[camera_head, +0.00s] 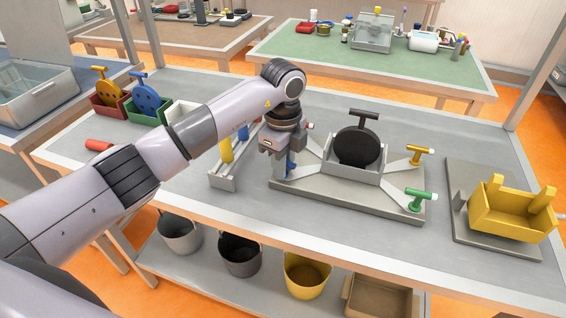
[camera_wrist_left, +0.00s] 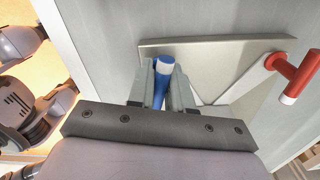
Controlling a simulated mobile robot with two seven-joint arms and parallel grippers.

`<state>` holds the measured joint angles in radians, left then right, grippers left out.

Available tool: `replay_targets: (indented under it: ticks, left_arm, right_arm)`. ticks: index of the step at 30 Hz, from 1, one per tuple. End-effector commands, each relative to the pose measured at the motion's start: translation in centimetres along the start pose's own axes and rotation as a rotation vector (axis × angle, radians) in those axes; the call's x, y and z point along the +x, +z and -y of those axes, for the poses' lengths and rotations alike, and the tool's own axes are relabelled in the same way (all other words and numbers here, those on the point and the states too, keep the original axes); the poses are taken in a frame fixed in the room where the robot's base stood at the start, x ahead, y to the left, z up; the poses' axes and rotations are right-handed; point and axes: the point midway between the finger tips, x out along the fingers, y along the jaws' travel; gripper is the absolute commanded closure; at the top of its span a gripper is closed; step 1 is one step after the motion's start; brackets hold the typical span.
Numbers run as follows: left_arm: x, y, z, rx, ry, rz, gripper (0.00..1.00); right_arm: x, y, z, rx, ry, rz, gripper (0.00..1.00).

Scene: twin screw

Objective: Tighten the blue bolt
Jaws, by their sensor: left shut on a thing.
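The blue bolt (camera_head: 291,167) stands at the near left corner of a grey fixture plate (camera_head: 345,200). In the left wrist view the blue bolt (camera_wrist_left: 158,92), with a white end, sits between the two grey fingers of my left gripper (camera_wrist_left: 161,76). My left gripper (camera_head: 284,169) points down over that corner and is shut on the blue bolt. Its fingers hide much of the bolt, so how deep it sits cannot be told. A black disc with a T-handle (camera_head: 357,146) stands in the grey holder at the fixture's middle. My right gripper is not in view.
A yellow bolt (camera_head: 418,153) and a green bolt (camera_head: 417,200) sit on the fixture's right arms. A red bolt (camera_wrist_left: 299,76) is on another arm. A yellow box (camera_head: 513,210) stands right. A grey rack (camera_head: 224,181) with yellow and blue tools is close left of my gripper.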

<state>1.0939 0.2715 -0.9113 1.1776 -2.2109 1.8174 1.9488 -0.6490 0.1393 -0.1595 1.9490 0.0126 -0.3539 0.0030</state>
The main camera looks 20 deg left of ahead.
Motion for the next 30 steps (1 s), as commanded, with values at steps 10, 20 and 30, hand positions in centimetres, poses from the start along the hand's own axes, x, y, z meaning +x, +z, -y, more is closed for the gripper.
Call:
replay_targets:
  ticks: [10,20,30]
  left_arm:
    - [0.0,0.1,0.1,0.257,-0.004,0.003,1.0]
    - [0.0,0.1,0.1,0.572,-0.004,0.003,1.0]
    - [0.0,0.2,0.1,0.893,-0.004,0.004,1.0]
  right_arm:
    - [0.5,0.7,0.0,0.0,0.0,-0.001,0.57]
    - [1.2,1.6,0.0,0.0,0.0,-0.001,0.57]
    - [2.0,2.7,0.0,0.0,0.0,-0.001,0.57]
